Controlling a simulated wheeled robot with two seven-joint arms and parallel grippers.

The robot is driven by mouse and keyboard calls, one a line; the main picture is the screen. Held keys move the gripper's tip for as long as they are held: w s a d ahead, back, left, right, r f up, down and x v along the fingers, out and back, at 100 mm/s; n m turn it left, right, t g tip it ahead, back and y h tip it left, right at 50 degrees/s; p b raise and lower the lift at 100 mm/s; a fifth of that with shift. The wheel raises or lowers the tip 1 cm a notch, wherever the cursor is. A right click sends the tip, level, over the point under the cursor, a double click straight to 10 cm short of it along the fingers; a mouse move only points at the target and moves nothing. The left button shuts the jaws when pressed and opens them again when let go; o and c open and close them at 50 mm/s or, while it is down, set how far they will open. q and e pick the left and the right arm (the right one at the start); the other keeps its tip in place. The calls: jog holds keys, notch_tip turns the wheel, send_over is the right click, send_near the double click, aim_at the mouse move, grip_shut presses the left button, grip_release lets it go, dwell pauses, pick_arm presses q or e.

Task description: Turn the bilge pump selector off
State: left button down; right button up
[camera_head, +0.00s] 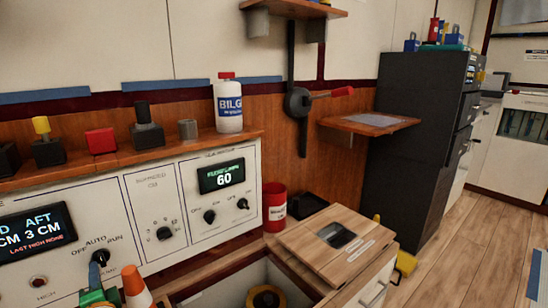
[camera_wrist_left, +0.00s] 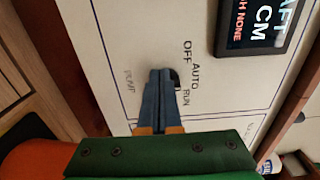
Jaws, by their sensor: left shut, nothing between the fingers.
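The bilge pump selector (camera_head: 101,257) is a dark knob on the white panel at the lower left of the head view, with OFF, AUTO and RUN printed around it. In the left wrist view, a small dark part of the selector (camera_wrist_left: 176,80) shows beside the fingertips, and the rest is hidden. My left gripper (camera_head: 96,270) has blue fingers on a green body. It is shut and empty, with its tips (camera_wrist_left: 160,74) at the selector. I cannot tell whether they touch, or which label the knob points to. My right gripper is out of view.
A display (camera_head: 36,236) sits left of the selector, and another panel with dials (camera_head: 220,190) lies to its right. An orange and white cone (camera_head: 136,288) stands close to the left gripper. A wooden shelf (camera_head: 120,158) with several objects runs above the panels.

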pick_arm(q)
jog(key=p+v, duration=0.1)
jog(key=v, duration=0.5)
jog(key=shift+s+a+p, duration=0.25)
jog(key=shift+a+p, duration=0.05)
jog(key=shift+p, duration=0.05)
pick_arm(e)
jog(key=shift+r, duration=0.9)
pick_arm(q)
jog(key=shift+f, duration=0.15)
